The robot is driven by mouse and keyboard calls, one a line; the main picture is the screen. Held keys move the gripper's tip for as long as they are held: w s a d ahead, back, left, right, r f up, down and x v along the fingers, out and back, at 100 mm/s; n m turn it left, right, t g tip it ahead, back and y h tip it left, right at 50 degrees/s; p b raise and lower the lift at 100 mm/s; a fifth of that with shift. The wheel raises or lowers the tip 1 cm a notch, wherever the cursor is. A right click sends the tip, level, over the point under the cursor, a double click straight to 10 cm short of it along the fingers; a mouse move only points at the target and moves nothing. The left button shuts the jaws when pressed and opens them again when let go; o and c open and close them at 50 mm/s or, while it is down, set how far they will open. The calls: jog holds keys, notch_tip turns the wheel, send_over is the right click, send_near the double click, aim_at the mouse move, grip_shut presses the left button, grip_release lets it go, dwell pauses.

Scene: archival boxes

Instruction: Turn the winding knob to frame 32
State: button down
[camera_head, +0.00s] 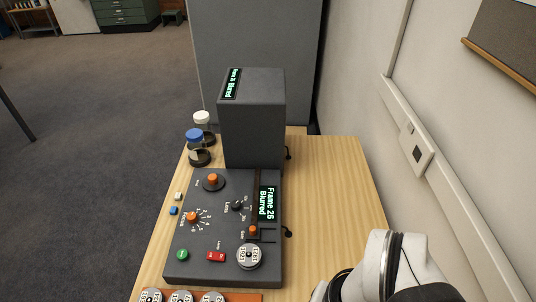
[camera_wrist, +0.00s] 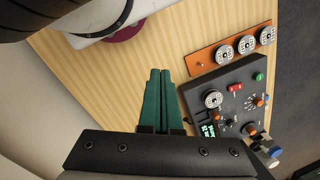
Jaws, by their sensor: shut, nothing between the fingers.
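The dark control panel (camera_head: 225,272) lies on the wooden table. Its display (camera_head: 268,203) reads "Frame 26 Blurred". An orange knob on a round dark base (camera_head: 212,180) is at the far left of the panel. Another orange knob (camera_head: 192,218) has a numbered dial around it. The small labels are too blurred for me to tell which is the winding knob. My gripper (camera_wrist: 160,72) shows in the wrist view with its green fingers shut and empty, over bare wood beside the panel (camera_wrist: 192,92), apart from the knobs. The head view does not show the fingers.
A tall dark housing (camera_head: 254,125) rises behind the panel. An orange rack with several reels (camera_wrist: 205,60) lies at the panel's front. Bare table (camera_head: 330,200) is on the right, beside the wall.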

aim_at(215, 180)
jog(key=c, duration=1.5)
grip_release()
jog(key=shift+c, duration=0.2)
